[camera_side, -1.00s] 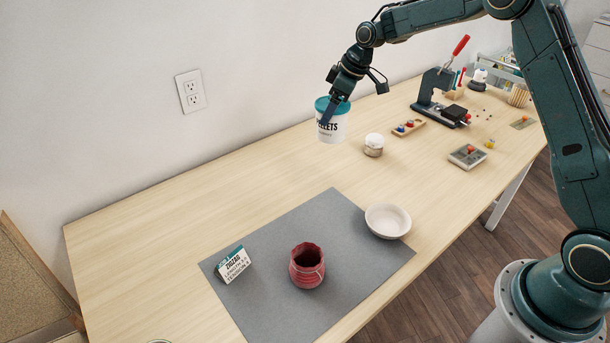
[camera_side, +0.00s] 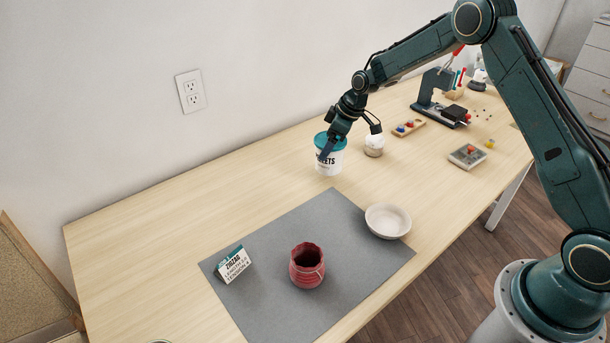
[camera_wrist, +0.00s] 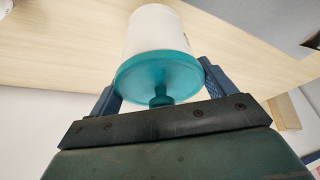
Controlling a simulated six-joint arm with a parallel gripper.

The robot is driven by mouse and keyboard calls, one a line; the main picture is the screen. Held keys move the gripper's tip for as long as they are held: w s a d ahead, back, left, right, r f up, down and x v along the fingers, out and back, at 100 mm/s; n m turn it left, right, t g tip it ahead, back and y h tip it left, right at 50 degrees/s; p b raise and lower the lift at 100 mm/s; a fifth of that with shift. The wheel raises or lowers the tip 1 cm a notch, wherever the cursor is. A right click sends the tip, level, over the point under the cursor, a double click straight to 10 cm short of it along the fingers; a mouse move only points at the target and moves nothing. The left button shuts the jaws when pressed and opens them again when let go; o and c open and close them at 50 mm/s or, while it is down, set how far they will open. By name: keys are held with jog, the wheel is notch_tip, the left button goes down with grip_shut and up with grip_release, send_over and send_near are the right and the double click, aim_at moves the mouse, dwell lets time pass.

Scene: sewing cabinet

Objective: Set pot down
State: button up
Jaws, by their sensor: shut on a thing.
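The pot is a white tub with a teal lid and dark lettering (camera_side: 328,165). It is upright at the back of the wooden table, beyond the grey mat. My gripper (camera_side: 327,152) is shut on it from above, near the lid. In the wrist view the pot (camera_wrist: 158,30) sits between the two blue fingers, with its teal lid and knob toward me. The pot's base looks at or very close to the tabletop; I cannot tell whether it touches.
A small lidded jar (camera_side: 374,146) stands just right of the pot. A dark press (camera_side: 436,98) stands farther right. The table left of the pot is clear.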

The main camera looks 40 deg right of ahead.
jog(key=shift+f, duration=1.7)
jog(key=shift+f, duration=0.15)
jog(key=o, duration=1.2)
jog(key=shift+v, duration=6.15)
